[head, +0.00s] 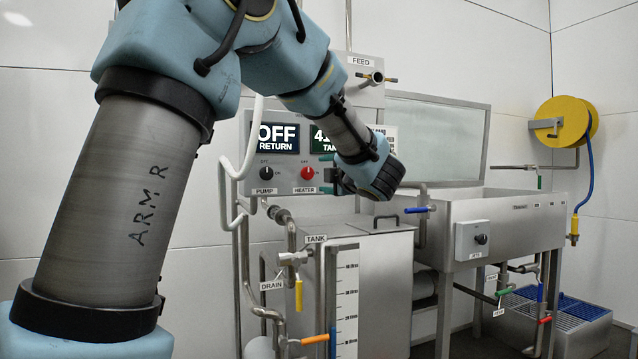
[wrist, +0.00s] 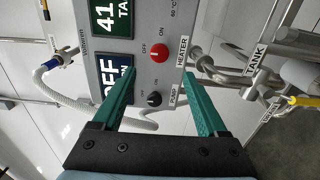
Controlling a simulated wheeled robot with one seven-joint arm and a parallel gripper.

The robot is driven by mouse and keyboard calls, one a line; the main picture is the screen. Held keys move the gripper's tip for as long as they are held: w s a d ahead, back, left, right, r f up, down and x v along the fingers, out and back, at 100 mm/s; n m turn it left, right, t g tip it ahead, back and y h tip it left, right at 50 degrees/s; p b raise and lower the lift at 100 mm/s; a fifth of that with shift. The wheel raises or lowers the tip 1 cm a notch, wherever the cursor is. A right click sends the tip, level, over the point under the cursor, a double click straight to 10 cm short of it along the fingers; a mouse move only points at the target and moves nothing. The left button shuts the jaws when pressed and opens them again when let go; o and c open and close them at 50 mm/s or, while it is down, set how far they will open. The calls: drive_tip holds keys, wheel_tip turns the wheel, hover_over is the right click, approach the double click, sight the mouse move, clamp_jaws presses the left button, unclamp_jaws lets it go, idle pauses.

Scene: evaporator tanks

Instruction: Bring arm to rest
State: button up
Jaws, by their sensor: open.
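My arm reaches in from the left of the head view, bends at the top and comes down to the control panel (head: 278,190). My gripper (wrist: 157,72) is open with two green fingers and nothing between them. In the head view the wrist covers most of it. In the wrist view, which is turned sideways, the fingers point at the panel. The red HEATER knob (wrist: 159,53) shows between and beyond the fingertips, and the black PUMP knob (wrist: 154,99) lies between the fingers. Whether the fingers touch the panel I cannot tell.
A steel tank (head: 385,285) with a DRAIN valve and level scale (head: 346,300) stands below the panel. A pale hose (head: 225,150) and pipes run beside it. A steel sink (head: 515,225) and yellow hose reel (head: 563,122) are at right. A blue-topped box (head: 560,325) sits on the floor.

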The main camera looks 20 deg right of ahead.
drive_tip(key=a+f+m+g+h, duration=0.3)
drive_tip(key=a+f+m, duration=0.2)
drive_tip(key=f+m, duration=0.25)
drive_tip(key=a+f+m+g+h, duration=0.25)
drive_tip(key=a+f+m, duration=0.3)
drive_tip(key=f, duration=0.35)
drive_tip(key=s+a+f+m+g+y, duration=0.1)
drive_tip(key=s+a+f+m+g, duration=0.35)
drive_tip(key=s+a+f, duration=0.5)
drive_tip(key=s+a+f+m+g+y, duration=0.25)
drive_tip(key=s+a+f+g, duration=0.45)
drive_tip(key=s, duration=0.4)
wheel_tip(320, 180, up, 27)
drive_tip(key=s+a+p, duration=0.1)
drive_tip(key=p, duration=2.7)
drive_tip(key=shift+s+a+r+m+t+p, duration=0.15)
drive_tip(key=shift+m+t+p, duration=0.15)
drive_tip(key=shift+m+t, duration=0.1)
